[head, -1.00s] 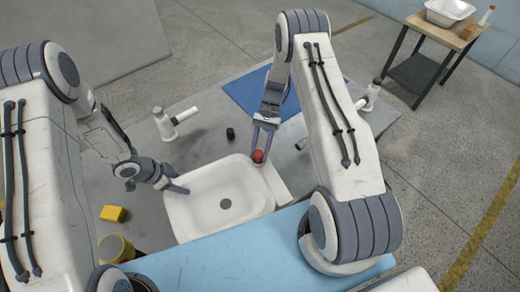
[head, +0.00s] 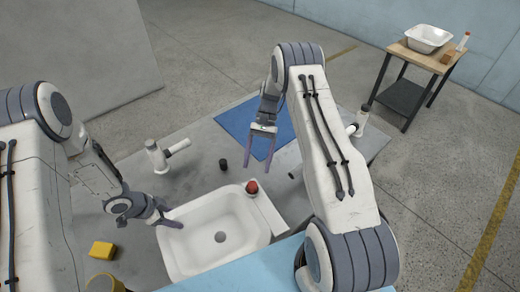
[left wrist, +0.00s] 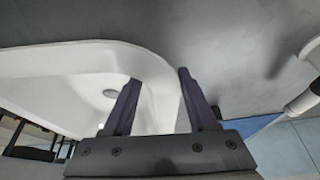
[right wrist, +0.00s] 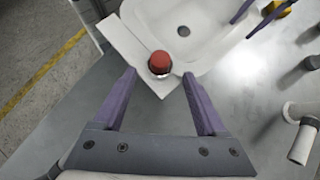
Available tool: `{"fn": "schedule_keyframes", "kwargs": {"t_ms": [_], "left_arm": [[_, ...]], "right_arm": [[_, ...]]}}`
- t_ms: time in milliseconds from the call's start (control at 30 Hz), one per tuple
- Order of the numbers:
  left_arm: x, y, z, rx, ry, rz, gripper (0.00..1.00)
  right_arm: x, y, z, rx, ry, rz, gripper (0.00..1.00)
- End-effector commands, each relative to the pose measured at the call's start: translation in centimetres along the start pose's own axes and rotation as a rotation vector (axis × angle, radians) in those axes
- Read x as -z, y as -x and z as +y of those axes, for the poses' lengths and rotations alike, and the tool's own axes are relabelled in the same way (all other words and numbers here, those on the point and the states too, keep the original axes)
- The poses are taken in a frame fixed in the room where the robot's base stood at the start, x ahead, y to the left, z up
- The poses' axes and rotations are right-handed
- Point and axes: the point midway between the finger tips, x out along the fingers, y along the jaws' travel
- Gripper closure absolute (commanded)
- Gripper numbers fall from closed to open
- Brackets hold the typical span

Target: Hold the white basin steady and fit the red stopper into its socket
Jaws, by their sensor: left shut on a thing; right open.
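The white basin (head: 192,241) sits on the grey table with a dark drain hole in its floor. My left gripper (head: 168,218) is shut on the basin's left rim; the left wrist view shows the rim (left wrist: 155,100) between its fingers. The red stopper (head: 252,187) stands upright at the basin's far right corner, in or on the socket there; how deep it sits I cannot tell. In the right wrist view the stopper (right wrist: 159,62) is just beyond the fingertips, touched by neither. My right gripper (head: 260,165) is open and empty, above and behind the stopper.
A white tap (head: 157,155) and a small black cylinder (head: 223,164) stand behind the basin. A blue mat (head: 240,122) lies at the back. A side table (head: 425,60) stands far right.

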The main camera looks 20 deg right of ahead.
Motion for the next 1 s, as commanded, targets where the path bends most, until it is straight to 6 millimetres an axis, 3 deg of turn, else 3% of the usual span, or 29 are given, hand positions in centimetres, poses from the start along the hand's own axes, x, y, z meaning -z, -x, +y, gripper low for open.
{"fn": "schedule_keyframes", "kwargs": {"t_ms": [100,300,767,800,833,867,1000], "left_arm": [[0.0,0.0,-0.1,0.002,0.001,0.0,0.87],[0.0,0.0,-0.1,0.002,0.001,0.0,0.87],[0.0,0.0,-0.1,0.002,0.001,0.0,0.87],[0.0,0.0,-0.1,0.002,0.0,0.0,0.27],[0.0,0.0,-0.1,0.002,0.0,0.0,0.16],[0.0,0.0,-0.1,0.002,0.0,0.0,0.07],[0.0,0.0,-0.1,0.001,0.0,0.0,0.07]], "right_arm": [[0.1,2.4,0.0,0.001,0.001,0.003,0.26],[0.1,4.5,0.0,0.0,0.0,0.0,0.26],[0.0,4.9,0.0,-0.001,0.0,-0.002,0.26],[0.0,4.9,0.0,-0.001,0.0,-0.002,0.26],[0.0,4.9,0.0,-0.001,0.0,-0.002,0.26],[0.0,4.9,0.0,-0.001,0.0,-0.002,0.26],[0.0,4.9,0.0,-0.001,0.0,-0.002,0.26]]}}
